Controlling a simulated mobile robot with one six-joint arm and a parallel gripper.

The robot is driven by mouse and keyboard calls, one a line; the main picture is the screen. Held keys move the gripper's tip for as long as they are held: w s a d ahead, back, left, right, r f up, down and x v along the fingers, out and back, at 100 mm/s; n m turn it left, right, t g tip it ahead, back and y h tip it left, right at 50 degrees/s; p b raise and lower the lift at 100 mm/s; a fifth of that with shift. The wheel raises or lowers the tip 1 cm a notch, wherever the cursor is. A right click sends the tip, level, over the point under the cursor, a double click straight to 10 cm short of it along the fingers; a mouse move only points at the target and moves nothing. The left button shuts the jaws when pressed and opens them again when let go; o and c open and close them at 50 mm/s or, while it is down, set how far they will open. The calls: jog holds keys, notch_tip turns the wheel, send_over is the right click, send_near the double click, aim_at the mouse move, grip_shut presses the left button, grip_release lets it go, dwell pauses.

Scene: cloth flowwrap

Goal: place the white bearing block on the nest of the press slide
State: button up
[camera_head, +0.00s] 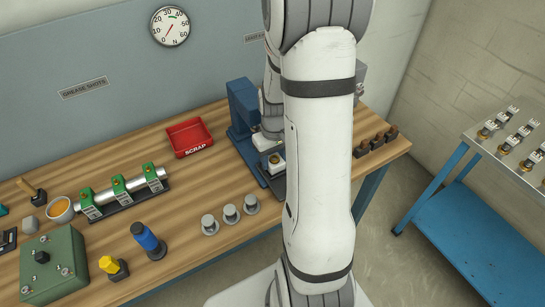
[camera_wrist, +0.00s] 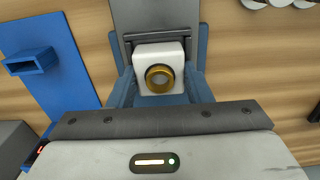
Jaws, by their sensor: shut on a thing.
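The white bearing block (camera_wrist: 173,54) with its brass ring shows in the middle of the wrist view, in front of a grey plate of the press slide (camera_wrist: 155,14). My gripper (camera_wrist: 160,92) is shut on the block, with the blue-grey fingers at its two sides. In the head view the block (camera_head: 277,161) is upright over the dark press slide (camera_head: 264,175), in front of the blue press (camera_head: 243,110). I cannot tell whether its underside touches the nest, which is hidden under it. My arm covers part of the press in the head view.
A red scrap tray (camera_head: 189,137) lies left of the press. Several grey round pieces (camera_head: 230,213) stand in front, near the table edge. Dark blocks (camera_head: 376,143) stand right of my arm.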

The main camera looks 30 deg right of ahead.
aim_at(274, 158)
jog(key=shift+f, duration=0.2)
jog(key=o, duration=1.1)
jog(key=shift+r, duration=0.1)
notch_tip(274, 158, up, 12)
jog(key=s+a+r+t, duration=0.1)
jog(key=s+a+r, duration=0.1)
jog(key=s+a, duration=0.2)
jog(key=s+a+r+t, duration=0.1)
jog(key=s+a+r, duration=0.2)
jog(key=s+a, duration=0.1)
jog(key=s+a+r+t, duration=0.1)
jog(key=s+a+r, duration=0.1)
jog(key=s+a, duration=0.2)
jog(key=shift+s+a+r, duration=0.15)
jog(key=shift+s+a, duration=0.05)
jog(key=shift+s, duration=0.05)
